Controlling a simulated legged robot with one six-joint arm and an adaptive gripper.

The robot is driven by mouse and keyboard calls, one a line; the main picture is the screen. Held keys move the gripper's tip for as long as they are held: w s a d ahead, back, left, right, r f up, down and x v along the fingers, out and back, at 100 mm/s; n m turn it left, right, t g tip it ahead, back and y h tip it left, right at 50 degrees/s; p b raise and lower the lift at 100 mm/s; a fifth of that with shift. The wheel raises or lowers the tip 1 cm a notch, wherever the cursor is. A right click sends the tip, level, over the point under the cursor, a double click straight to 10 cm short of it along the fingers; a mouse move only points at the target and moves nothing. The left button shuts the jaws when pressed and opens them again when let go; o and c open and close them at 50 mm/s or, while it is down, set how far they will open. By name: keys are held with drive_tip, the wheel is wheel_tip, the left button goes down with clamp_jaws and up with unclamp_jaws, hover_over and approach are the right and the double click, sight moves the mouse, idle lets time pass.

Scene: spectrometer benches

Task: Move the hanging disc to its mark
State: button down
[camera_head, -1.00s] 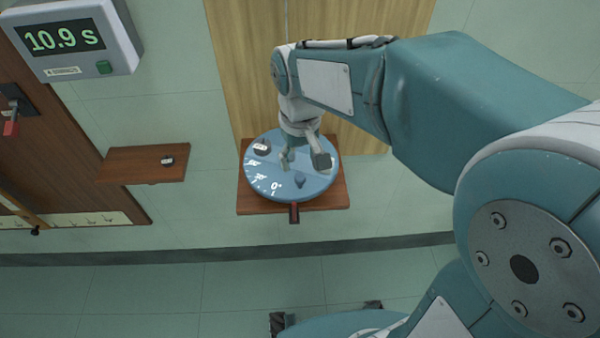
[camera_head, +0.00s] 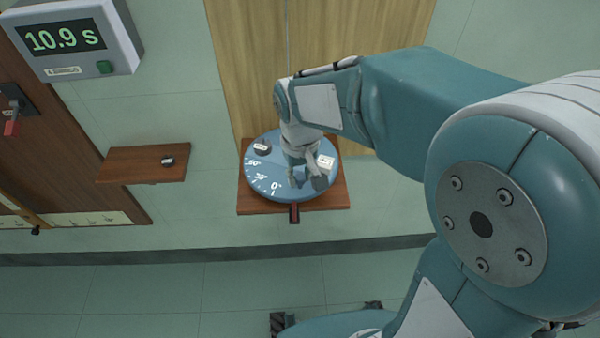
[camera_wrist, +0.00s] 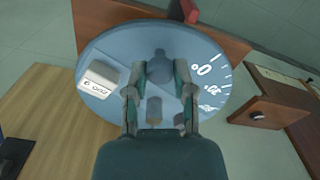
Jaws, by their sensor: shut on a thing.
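A pale blue disc (camera_head: 262,176) with white degree marks lies flat over a brown wooden shelf (camera_head: 334,201). In the head view a thin wire (camera_head: 287,30) runs up above it. My gripper (camera_head: 306,181) is over the disc's near part. In the head view the fingers hide the knob. The 0° mark (camera_head: 276,187) sits left of a dark red pointer (camera_head: 294,212) at the shelf's front edge; it also shows in the wrist view (camera_wrist: 202,70).
A side shelf (camera_head: 130,165) with a small dark object (camera_head: 168,161) is at left. A timer (camera_head: 70,38) reads 10.9 s. A wooden panel (camera_head: 232,60) stands behind.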

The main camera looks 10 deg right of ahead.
drive_tip(key=d+n, duration=0.2)
drive_tip(key=shift+w+f+n, duration=0.1)
drive_tip(key=shift+w+n, duration=0.15)
drive_tip(key=shift+n, duration=0.15)
drive_tip(key=shift+w+d+n, duration=0.35)
drive_tip(key=shift+d+n, duration=0.25)
drive_tip(key=shift+n, duration=0.5)
drive_tip(key=shift+c, duration=2.2)
unclamp_jaws()
